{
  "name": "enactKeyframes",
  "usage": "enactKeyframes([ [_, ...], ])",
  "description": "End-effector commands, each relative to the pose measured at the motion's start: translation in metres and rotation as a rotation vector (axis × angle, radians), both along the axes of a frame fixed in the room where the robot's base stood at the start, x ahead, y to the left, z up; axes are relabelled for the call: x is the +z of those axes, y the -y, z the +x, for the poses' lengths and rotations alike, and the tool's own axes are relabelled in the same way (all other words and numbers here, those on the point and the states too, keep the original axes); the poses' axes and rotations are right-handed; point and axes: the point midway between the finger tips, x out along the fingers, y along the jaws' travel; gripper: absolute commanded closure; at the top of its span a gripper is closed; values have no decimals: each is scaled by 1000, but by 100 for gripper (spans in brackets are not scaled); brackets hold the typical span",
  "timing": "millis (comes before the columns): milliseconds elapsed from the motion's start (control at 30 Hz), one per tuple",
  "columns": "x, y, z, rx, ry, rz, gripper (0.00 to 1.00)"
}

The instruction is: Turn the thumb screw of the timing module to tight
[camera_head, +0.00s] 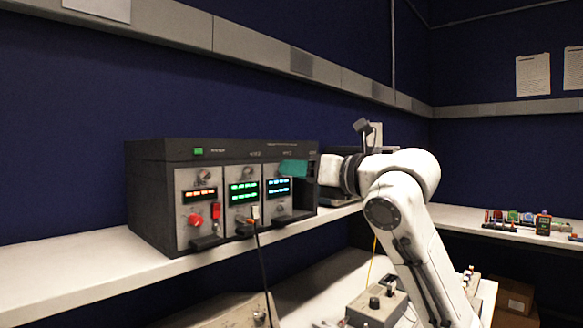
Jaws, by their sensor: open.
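A dark instrument rack (225,149) stands on the shelf with three modules side by side. The left module (186,182) has a red display, a red knob and a red switch. The middle module (232,172) has a green display and a plugged cable. The right module (289,208) has a blue display. Small round metal knobs show on the fronts; I cannot read which module is the timing one or which knob is its thumb screw. My gripper (303,179) is at the rack's right end, open, by the right module. Its fingertips and any contact are unclear.
The white shelf (70,262) is clear left of the rack. A black cable (262,268) hangs from the middle module. A grey box with a black knob (377,304) stands on the lower bench. Several small coloured items (514,218) sit on the right shelf.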

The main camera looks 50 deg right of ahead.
Motion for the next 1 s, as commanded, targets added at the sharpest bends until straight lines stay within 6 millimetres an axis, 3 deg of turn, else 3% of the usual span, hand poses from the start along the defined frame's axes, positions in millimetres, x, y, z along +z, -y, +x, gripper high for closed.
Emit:
enactKeyframes([
  [200, 1, 0, 21, 0, 1, 0, 55],
  [567, 0, -1, 24, 0, 0, -1, 56],
  [1000, 0, -1, 24, 0, 0, 0, 98],
])
